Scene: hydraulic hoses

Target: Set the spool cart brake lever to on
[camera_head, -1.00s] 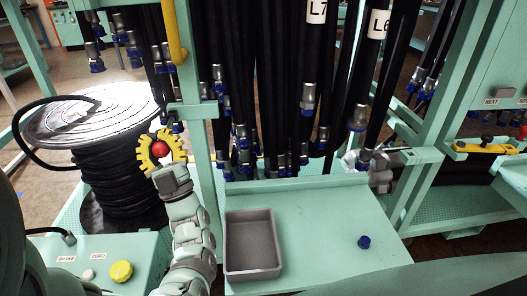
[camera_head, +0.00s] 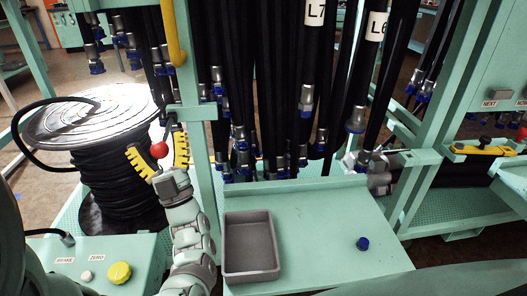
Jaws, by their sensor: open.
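A red ball knob (camera_head: 159,150), which looks like the end of the brake lever, stands beside the spool of black hose (camera_head: 118,175). The lever's shaft is hidden, so I cannot tell its setting. My gripper (camera_head: 156,140) has yellow toothed fingers spread wide. In this view the knob lies between the fingers, with a gap on each side, and nothing is held. I cannot tell how the knob and fingers compare in depth.
A green upright post (camera_head: 198,150) stands just right of my gripper. Hanging black hoses (camera_head: 265,90) fill the middle. A grey bin (camera_head: 250,245) and a blue cap (camera_head: 363,242) sit on the bench. A control box with a yellow knob (camera_head: 119,272) is at lower left.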

